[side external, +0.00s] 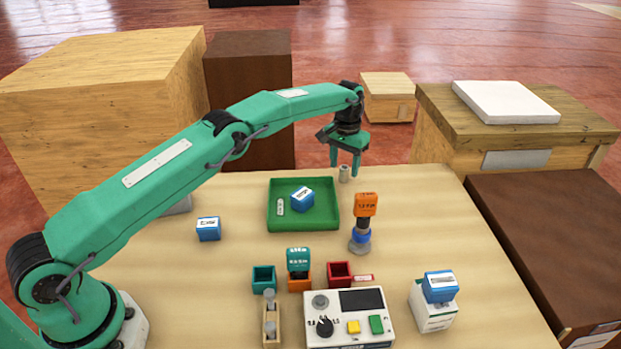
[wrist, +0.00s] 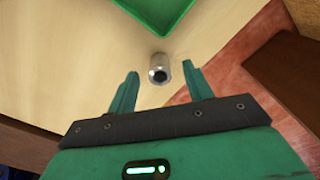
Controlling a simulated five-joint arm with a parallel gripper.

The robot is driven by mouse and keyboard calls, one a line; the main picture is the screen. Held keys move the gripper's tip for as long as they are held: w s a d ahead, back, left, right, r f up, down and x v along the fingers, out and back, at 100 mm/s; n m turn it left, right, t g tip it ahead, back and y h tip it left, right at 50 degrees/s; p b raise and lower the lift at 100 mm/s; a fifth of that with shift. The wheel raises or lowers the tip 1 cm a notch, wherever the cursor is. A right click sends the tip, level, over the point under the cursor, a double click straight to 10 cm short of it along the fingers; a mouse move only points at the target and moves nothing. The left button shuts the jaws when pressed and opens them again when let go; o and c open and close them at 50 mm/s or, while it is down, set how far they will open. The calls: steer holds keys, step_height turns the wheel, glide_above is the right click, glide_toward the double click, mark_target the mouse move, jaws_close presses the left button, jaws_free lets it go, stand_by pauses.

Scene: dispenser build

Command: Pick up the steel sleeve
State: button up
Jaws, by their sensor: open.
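The steel sleeve (side external: 344,173) is a small grey metal cylinder standing on the table near its far edge. In the wrist view the sleeve (wrist: 159,68) shows its round end with a dark bore. My gripper (side external: 345,172) is open above and around the sleeve's place in the side view. In the wrist view my gripper's two green fingers (wrist: 160,82) are apart, with the sleeve between and slightly beyond their tips. I cannot tell whether a finger touches it, but gaps show on both sides.
A green tray (side external: 275,225) with a blue box (side external: 302,199) lies close by; its edge also shows in the wrist view (wrist: 155,32). An orange-topped dispenser (side external: 366,206) stands to the right. Bins and a control box (side external: 350,335) are nearer the front. The table's far edge is close behind the sleeve.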

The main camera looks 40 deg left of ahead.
steer(key=shift+f, duration=1.4)
jaws_close()
